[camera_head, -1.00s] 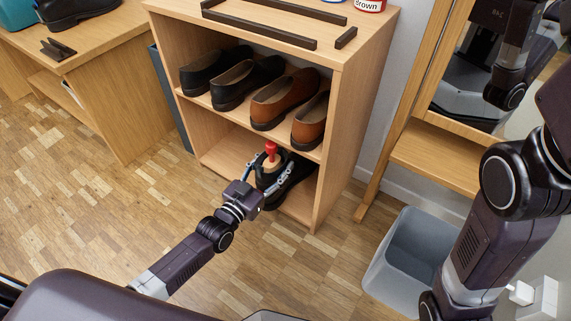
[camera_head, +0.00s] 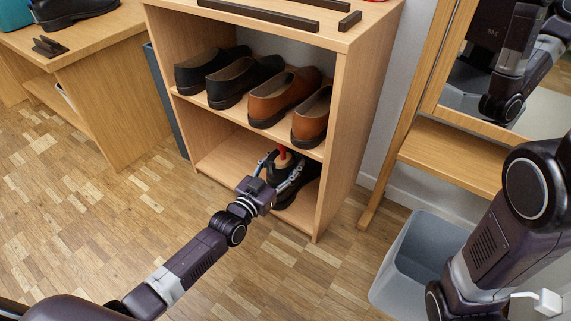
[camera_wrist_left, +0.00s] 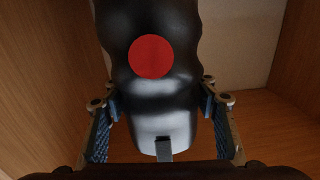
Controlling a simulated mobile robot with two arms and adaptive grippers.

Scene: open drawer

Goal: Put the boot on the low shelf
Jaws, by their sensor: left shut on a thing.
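The black boot (camera_head: 299,192) is in the low compartment of the wooden shelf unit (camera_head: 345,130), near its right side. My left gripper (camera_head: 279,172) is shut on the boot from the front, one finger on each side. My right gripper is out of view.
Black shoes (camera_head: 225,80) and brown shoes (camera_head: 285,97) fill the upper shelf just above. The low shelf is clear left of the boot. A grey bin (camera_head: 415,260) and a mirror stand with a wooden ledge (camera_head: 455,160) are on the right.

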